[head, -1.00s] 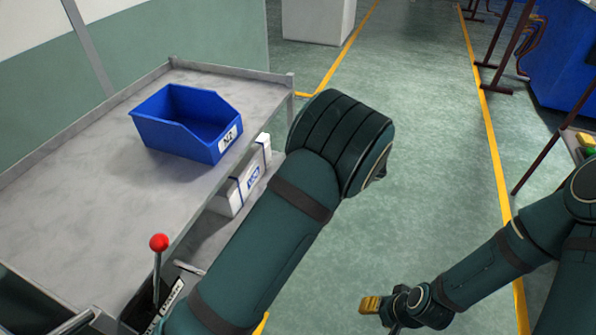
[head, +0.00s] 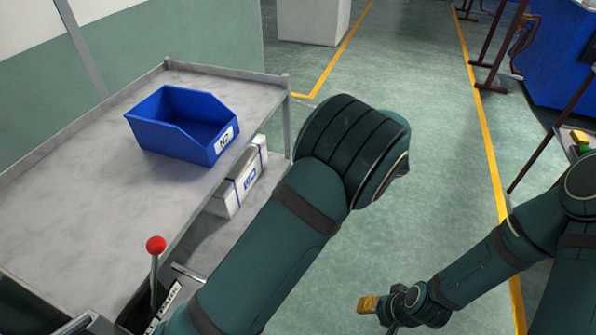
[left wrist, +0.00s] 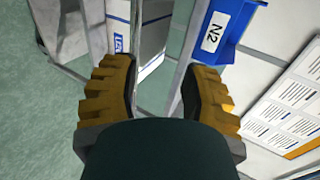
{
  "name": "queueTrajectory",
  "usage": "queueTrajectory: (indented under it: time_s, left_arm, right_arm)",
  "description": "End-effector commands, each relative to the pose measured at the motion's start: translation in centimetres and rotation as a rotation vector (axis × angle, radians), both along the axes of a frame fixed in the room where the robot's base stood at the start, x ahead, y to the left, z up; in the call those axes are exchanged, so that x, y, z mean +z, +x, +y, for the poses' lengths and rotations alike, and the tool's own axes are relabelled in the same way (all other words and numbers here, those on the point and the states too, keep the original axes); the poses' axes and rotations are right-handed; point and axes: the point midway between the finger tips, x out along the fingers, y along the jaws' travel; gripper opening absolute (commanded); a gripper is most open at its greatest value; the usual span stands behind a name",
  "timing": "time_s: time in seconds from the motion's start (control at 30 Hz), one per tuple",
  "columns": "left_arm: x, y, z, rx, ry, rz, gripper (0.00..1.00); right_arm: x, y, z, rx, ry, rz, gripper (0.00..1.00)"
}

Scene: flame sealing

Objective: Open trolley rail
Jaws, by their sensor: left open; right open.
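The grey metal trolley (head: 75,215) stands at the left in the head view, with raised rims at its back and far end. Its long right-hand edge (head: 222,168) runs past my left arm; a grey strip of it (left wrist: 188,40) shows in the left wrist view. My left gripper (left wrist: 162,70) is open, its yellow fingers on either side of a gap in front of that edge. I cannot tell whether they touch it. In the head view my arm hides this gripper. My right gripper (head: 368,303) is low at the right, above the floor, apart from the trolley.
A blue bin (head: 178,140) labelled N2 stands on the trolley top. A white box (head: 238,185) lies on the shelf below. A red-knobbed lever (head: 156,246) stands at lower left. Green floor right of the trolley is open; blue equipment (head: 560,55) stands far right.

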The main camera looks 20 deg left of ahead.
Motion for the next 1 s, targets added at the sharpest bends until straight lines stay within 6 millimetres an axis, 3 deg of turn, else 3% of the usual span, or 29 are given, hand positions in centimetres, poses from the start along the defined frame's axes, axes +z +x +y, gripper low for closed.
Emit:
queueTrajectory:
  time_s: [0.1,0.3,0.73,0.87,1.0]
  left_arm:
    - [1.1,-0.1,-2.2,-0.002,0.001,-0.001,0.45]
    - [2.4,-0.3,-4.6,-0.001,0.001,-0.001,0.45]
    - [2.8,-0.5,-5.4,0.000,0.001,0.001,0.48]
    - [2.4,-0.4,-4.6,0.033,-0.032,0.004,0.03]
    - [0.5,-0.8,-1.7,0.193,-0.207,0.009,0.00]
  right_arm:
    - [0.0,0.0,0.0,0.000,0.000,0.000,0.47]
    - [0.0,0.0,0.0,0.000,0.000,0.000,0.47]
    - [0.0,0.0,0.0,0.000,0.000,0.000,0.47]
    - [0.2,0.0,0.0,0.000,0.000,0.001,0.47]
    - [1.2,-0.2,0.0,0.000,0.001,0.004,0.47]
